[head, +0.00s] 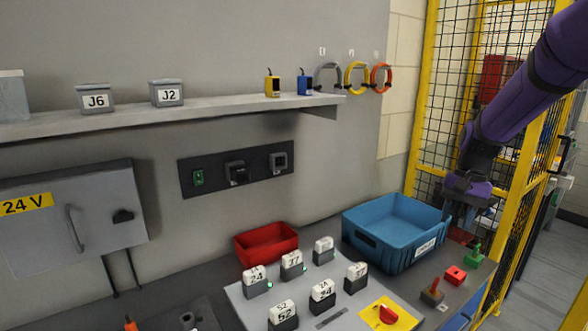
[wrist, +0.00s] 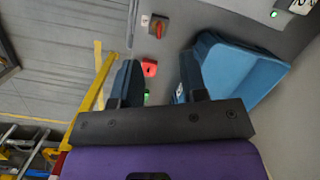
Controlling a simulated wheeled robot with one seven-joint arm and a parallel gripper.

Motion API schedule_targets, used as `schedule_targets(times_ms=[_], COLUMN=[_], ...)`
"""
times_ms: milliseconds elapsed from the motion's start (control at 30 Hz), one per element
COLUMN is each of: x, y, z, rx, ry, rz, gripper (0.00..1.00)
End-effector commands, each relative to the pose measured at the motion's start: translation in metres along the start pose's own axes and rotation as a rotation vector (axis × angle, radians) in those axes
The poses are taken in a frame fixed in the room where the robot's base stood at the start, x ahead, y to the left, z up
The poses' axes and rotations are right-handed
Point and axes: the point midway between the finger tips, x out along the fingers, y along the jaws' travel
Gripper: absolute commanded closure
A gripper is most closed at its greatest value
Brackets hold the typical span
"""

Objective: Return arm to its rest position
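My gripper (head: 462,222) hangs at the right, fingers down, just right of the blue bin (head: 402,208) and above the bench. In the wrist view, the two dark fingers of my gripper (wrist: 158,72) stand well apart with nothing held between them. The blue bin also shows in the wrist view (wrist: 255,75), beside the right finger. My purple arm reaches in from the upper right of the head view.
Near my gripper on the bench are a red block (head: 455,275), a green item (head: 473,256) and a lever switch (head: 432,292). A red bin (head: 266,242) and several labelled blocks stand left. A yellow mesh fence (head: 425,100) is close behind my arm.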

Motion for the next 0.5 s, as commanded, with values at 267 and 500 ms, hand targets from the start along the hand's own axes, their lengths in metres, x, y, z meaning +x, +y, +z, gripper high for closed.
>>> schedule_targets(times_ms=[267,500], x=[-0.045,-0.072], y=[0.002,0.01], z=[0.062,0.114], rx=[-0.117,-0.214], ry=[0.116,0.216], rz=[-0.014,-0.019], gripper=[0.6,0.6])
